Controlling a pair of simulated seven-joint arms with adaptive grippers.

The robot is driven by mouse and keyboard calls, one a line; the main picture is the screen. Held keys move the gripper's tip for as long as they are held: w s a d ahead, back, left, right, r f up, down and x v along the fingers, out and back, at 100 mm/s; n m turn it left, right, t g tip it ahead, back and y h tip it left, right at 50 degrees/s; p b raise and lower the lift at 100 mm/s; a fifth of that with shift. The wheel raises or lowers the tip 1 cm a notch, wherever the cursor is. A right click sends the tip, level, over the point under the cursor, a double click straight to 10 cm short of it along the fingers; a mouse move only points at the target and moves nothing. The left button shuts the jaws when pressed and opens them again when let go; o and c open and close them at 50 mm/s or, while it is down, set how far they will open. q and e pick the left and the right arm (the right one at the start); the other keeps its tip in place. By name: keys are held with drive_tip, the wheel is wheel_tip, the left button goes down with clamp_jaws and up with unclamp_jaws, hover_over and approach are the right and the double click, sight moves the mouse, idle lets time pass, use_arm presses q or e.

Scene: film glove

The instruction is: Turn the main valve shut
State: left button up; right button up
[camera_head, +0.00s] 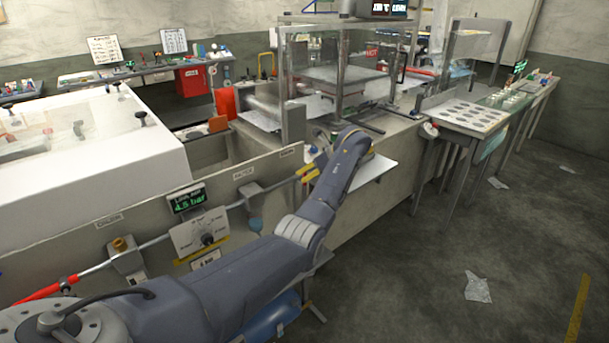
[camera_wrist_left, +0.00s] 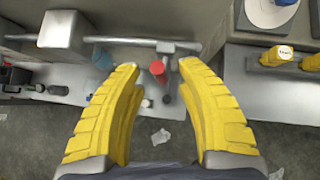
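My left gripper (camera_head: 308,172) is at the end of the grey arm, close to the wall panel with the pipe. In the left wrist view its yellow fingers (camera_wrist_left: 160,66) are spread apart with nothing held between them. A short red cylinder (camera_wrist_left: 158,70), perhaps the main valve's handle, shows beyond the gap between the fingertips, near a grey pipe (camera_wrist_left: 130,42). It looks apart from both fingers. In the head view my arm and gripper hide that spot, so which part is the main valve cannot be told there. My right gripper is not in view.
A pressure display (camera_head: 188,201) reading 4.5 bar and a dial plate (camera_head: 199,232) are on the panel (camera_head: 115,220). A glass-walled frame (camera_head: 340,75) stands behind the gripper. Yellow-topped items (camera_wrist_left: 283,54) sit at the right of the wrist view.

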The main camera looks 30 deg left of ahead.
use_arm(q)
drive_tip(key=v, duration=0.9)
drive_tip(key=shift+r, duration=0.2)
